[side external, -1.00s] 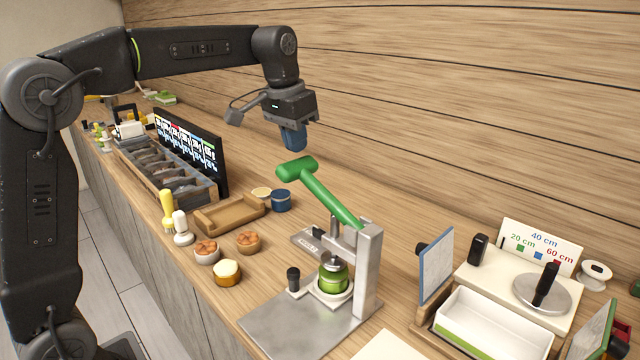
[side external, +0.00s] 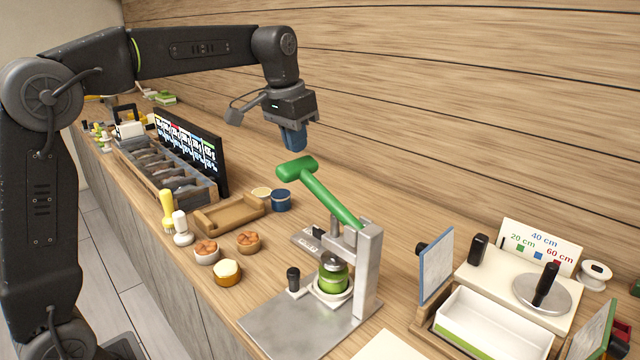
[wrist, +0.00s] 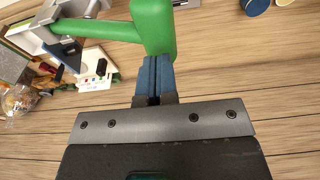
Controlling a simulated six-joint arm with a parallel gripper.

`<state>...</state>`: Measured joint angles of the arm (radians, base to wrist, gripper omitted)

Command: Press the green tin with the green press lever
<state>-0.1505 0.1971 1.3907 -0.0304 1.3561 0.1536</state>
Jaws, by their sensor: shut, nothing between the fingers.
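The green press lever (side external: 322,190) slants up and left from the grey metal press (side external: 368,270), its thick cross-grip raised. The green tin (side external: 333,276) sits upright in the round white holder on the press base, below the lever. My gripper (side external: 294,142) is shut and empty, pointing down just above the lever's grip in the side view. In the wrist view my blue fingertips (wrist: 155,62) are together and overlap the end of the green lever grip (wrist: 154,25); I cannot tell whether they touch. The tin cannot be made out in the wrist view.
A brown wooden tray (side external: 230,213), a blue tin (side external: 281,201) and several small pots stand left of the press. A framed blue-edged panel (side external: 436,266) and a white-green box (side external: 490,325) stand to its right. The wooden wall runs behind.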

